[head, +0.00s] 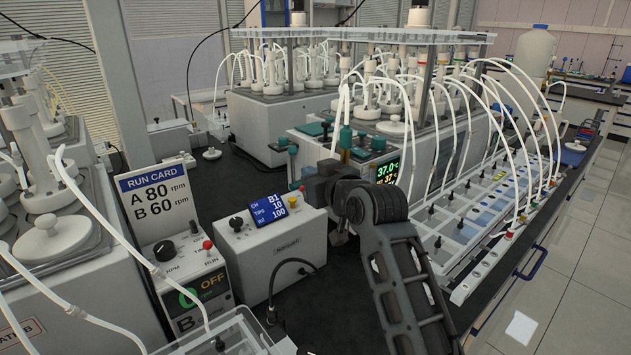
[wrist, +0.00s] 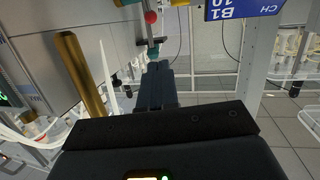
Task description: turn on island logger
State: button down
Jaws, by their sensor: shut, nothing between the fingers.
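The logger (head: 270,248) is a white box on the dark bench in the head view. It has a lit blue display (head: 265,209) reading CH B1, TIPS 10, ml 100, and a black knob (head: 236,223) on the left. A small red knob (head: 302,188) shows just right of the display. My gripper (head: 314,184) is beside the logger's right end, partly hidden by my wrist. In the wrist view my gripper (wrist: 157,68) is shut and empty. A red ball-shaped knob (wrist: 151,17) is beyond the fingertips, and the display (wrist: 243,8) appears at the top right. Contact cannot be told.
A control box (head: 190,282) with a run card (head: 157,197) and an OFF screen stands left of the logger. Reactor vessels with tubes stand behind. A rack of tubed channels (head: 490,215) lies right of my arm. A black cable (head: 285,268) hangs in front.

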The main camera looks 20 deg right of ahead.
jog(key=s+r+b, duration=0.1)
jog(key=s+r, duration=0.4)
jog(key=r, duration=0.3)
jog(key=shift+a+r+b, duration=0.15)
jog(key=shift+r+b, duration=0.25)
jog(key=shift+s, duration=0.1)
jog(key=s+d+f+m+h, duration=0.1)
jog(key=s+f+h, duration=0.1)
jog(key=s+f, duration=2.15)
jog(key=f+v, duration=0.2)
jog(key=v, duration=2.6)
jog(key=shift+s+a+m+g, duration=0.15)
jog(key=shift+s+m+g, duration=0.25)
jog(key=shift+s, duration=0.2)
jog(key=c, duration=1.8)
grip_release()
jog(key=shift+f, duration=0.1)
jog(key=shift+c, duration=0.2)
